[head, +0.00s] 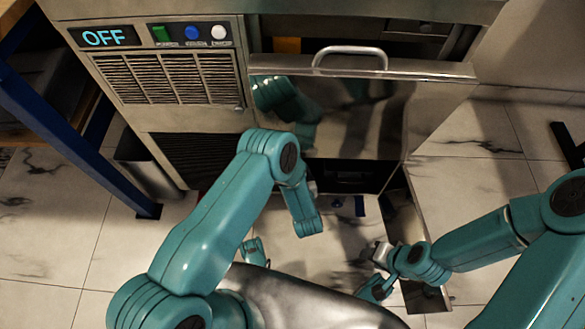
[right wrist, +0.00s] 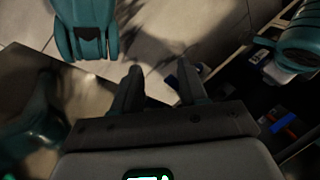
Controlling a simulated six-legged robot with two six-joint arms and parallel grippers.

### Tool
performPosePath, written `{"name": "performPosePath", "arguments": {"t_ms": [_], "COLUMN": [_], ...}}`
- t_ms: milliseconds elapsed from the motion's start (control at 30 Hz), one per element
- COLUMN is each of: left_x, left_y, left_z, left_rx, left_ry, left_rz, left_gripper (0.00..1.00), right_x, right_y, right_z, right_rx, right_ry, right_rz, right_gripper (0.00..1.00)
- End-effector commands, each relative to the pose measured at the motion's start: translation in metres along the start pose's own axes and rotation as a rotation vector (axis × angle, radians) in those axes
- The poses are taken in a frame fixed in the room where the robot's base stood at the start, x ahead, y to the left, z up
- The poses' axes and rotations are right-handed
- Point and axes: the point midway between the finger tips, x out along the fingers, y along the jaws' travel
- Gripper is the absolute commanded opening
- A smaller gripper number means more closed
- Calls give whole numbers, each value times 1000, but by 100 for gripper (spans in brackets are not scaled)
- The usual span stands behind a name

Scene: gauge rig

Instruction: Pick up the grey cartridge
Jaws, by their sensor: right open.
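I cannot make out a grey cartridge in either view. My right gripper (head: 381,254) is low at the lower right of the head view, in front of the machine. In the right wrist view its two dark fingers (right wrist: 160,88) are apart, with nothing seen between them. My left arm bends down in front of the machine, and its gripper's fingers do not show.
The machine has an OFF display (head: 104,37), several buttons and a metal front panel with a handle (head: 349,51). A dark open compartment (head: 402,205) is at lower right. Blue (right wrist: 283,122) and red (right wrist: 293,132) items lie inside it.

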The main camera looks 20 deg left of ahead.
Motion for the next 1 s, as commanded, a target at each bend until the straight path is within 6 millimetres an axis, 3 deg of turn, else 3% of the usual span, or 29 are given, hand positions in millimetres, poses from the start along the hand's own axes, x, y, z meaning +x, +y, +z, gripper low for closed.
{"name": "performPosePath", "arguments": {"t_ms": [500, 767, 900, 1000], "left_x": [64, 66, 66, 66], "left_y": [-2, -1, -1, -1], "left_z": [-3, -5, -5, -5], "left_rx": [-1, 1, 1, 0], "left_ry": [1, -1, -1, 0], "left_rz": [-1, 0, 0, 1], "left_gripper": [64, 64, 19, 18], "right_x": [37, 36, 36, 36], "right_y": [12, 12, 12, 12], "right_z": [-24, -26, -26, -26], "right_rx": [-19, -21, -20, -20], "right_ry": [90, 94, 94, 94], "right_rz": [-3, -3, -3, -3], "right_gripper": [43, 43, 43, 43]}}
